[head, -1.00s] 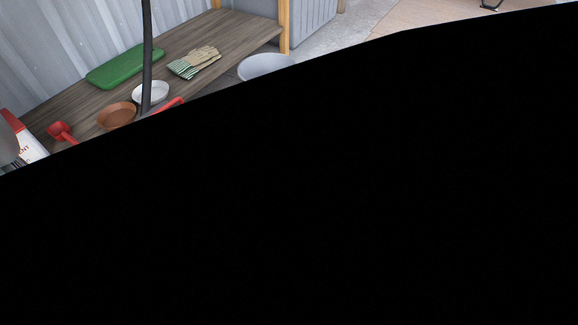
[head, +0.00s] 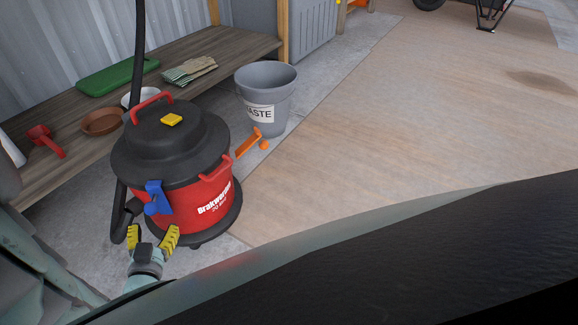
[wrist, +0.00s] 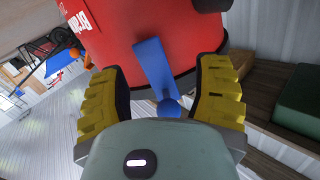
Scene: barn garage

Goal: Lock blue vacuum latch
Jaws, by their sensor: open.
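The vacuum (head: 195,205) has a red drum and a black lid, and stands on the concrete floor in the head view. Its blue latch (head: 154,192) is on the front side near the lid's edge, with a round knob at its lower end. My gripper (head: 152,237), with yellow ridged fingers, is open just below the latch in the head view. In the wrist view the blue latch (wrist: 152,65) slants between my gripper's spread fingers (wrist: 162,75), the knob nearest the palm. Contact with a finger cannot be made out. The vacuum drum (wrist: 140,30) fills the top there.
A wooden bench (head: 190,45) holds gloves, bowls and a red scoop. A large dark shape (head: 450,255) covers the lower right. Floor to the right is clear.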

